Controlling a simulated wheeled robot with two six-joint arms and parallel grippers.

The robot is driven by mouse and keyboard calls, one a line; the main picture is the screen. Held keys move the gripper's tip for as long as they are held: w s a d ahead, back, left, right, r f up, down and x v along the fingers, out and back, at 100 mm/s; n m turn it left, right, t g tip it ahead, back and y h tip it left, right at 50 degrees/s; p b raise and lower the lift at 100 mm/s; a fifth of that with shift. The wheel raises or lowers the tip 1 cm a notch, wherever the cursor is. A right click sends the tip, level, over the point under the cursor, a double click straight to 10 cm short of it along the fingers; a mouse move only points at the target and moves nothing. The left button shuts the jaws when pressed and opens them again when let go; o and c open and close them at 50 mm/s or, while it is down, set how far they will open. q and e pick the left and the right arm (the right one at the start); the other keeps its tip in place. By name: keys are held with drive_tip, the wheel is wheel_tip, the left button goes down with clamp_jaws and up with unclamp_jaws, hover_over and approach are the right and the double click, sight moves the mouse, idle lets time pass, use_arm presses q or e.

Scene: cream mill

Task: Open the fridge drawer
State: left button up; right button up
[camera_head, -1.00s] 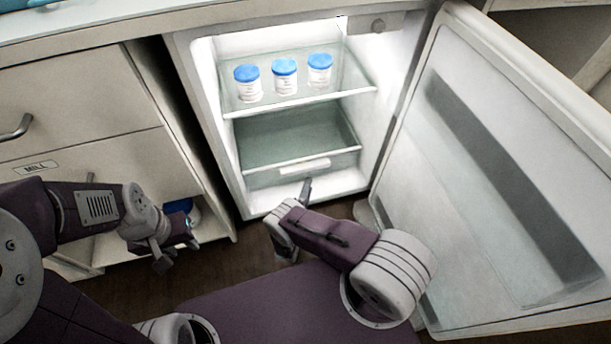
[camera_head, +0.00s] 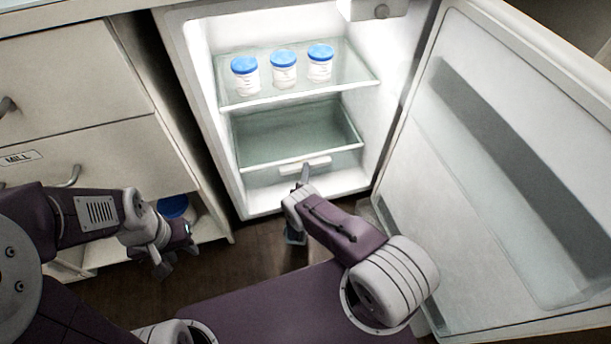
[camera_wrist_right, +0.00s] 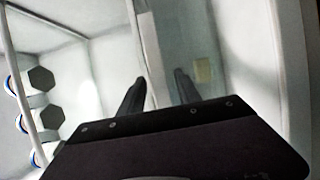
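The fridge drawer (camera_head: 300,156) is a clear glass-like bin low inside the open fridge, with a pale handle (camera_head: 305,164) in the middle of its front edge. It looks pushed in. My left gripper (camera_head: 175,256) hangs low at the left, fingers apart and empty, away from the fridge.
The fridge door (camera_head: 500,180) stands wide open to the right. Three blue-capped white jars (camera_head: 284,69) stand on the glass shelf (camera_head: 300,95) above the drawer. A cabinet with drawers (camera_head: 75,90) is on the left, with a blue-lidded container (camera_head: 174,207) in its lower opening.

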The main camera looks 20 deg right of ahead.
clamp_jaws()
drive_tip(key=shift+s+f, duration=0.1)
drive_tip(key=shift+s, duration=0.05)
idle(1.2)
